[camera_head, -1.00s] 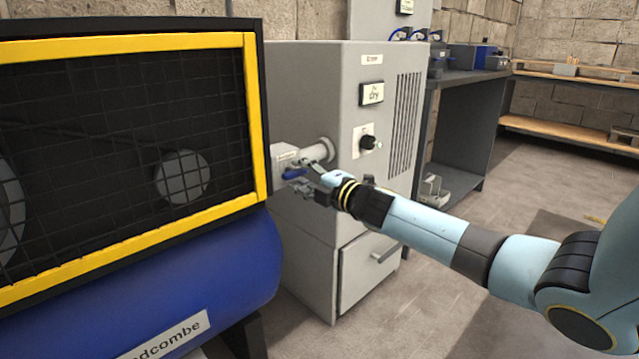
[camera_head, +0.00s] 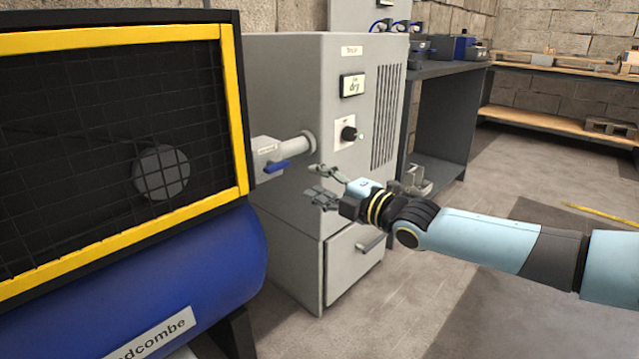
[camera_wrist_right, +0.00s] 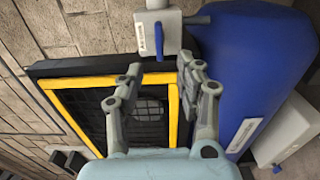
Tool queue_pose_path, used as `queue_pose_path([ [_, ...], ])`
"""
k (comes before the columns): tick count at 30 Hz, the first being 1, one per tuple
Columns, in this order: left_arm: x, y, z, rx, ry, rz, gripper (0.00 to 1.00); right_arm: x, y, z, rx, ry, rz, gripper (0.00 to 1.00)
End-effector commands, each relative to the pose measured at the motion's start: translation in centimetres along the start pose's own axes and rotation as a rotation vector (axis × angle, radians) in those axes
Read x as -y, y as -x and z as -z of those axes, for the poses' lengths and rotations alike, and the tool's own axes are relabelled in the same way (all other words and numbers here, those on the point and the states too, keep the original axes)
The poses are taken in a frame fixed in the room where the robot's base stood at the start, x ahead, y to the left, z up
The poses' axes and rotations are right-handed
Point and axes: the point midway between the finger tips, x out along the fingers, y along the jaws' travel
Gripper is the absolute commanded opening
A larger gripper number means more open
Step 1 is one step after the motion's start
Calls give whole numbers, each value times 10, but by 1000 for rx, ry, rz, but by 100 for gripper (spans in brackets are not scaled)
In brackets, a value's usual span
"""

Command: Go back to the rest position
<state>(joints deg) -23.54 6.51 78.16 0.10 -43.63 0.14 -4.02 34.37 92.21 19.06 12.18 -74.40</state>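My right gripper (camera_head: 318,186) is open and empty in the head view, in front of the grey dryer cabinet (camera_head: 282,95). It stands a little right of and below the blue valve lever (camera_head: 276,167) on the white pipe (camera_head: 289,147), apart from it. In the right wrist view my right gripper (camera_wrist_right: 159,77) has its two fingers spread with nothing between them. The valve lever (camera_wrist_right: 159,40) shows there beyond the fingertips. My left gripper is in neither view.
The blue compressor tank (camera_head: 140,265) with a yellow-framed mesh guard (camera_head: 238,110) stands at the left. A dark bench (camera_head: 445,72) stands behind the cabinet, and wooden shelving (camera_head: 540,121) is at the back right. The floor (camera_head: 455,285) between is largely open.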

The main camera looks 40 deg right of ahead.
Motion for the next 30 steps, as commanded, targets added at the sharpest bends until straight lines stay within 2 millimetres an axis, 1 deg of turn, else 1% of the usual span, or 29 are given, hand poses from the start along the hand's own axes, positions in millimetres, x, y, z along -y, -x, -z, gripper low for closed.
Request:
queue_pose_path([
  [12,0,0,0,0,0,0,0,1,0,0,0,-1,1,36],
  [14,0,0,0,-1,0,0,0,6,4,1,1,-6,10,36],
  [16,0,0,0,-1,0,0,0,23,14,8,9,-31,34,36],
  [17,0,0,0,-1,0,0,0,34,21,11,15,-47,51,36],
  [20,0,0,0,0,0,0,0,88,52,26,51,-108,151,36],
  [21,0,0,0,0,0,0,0,115,67,33,75,-154,216,36],
  [23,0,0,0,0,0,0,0,157,94,44,117,-239,323,36],
  [24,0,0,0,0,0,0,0,184,114,51,151,-301,398,36],
  [26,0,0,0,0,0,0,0,222,145,64,210,-399,509,36],
  [27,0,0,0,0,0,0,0,247,167,73,255,-467,582,36],
  [29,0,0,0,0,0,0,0,280,202,86,334,-568,690,36],
  [30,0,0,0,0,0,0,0,299,226,96,391,-633,757,36],
])
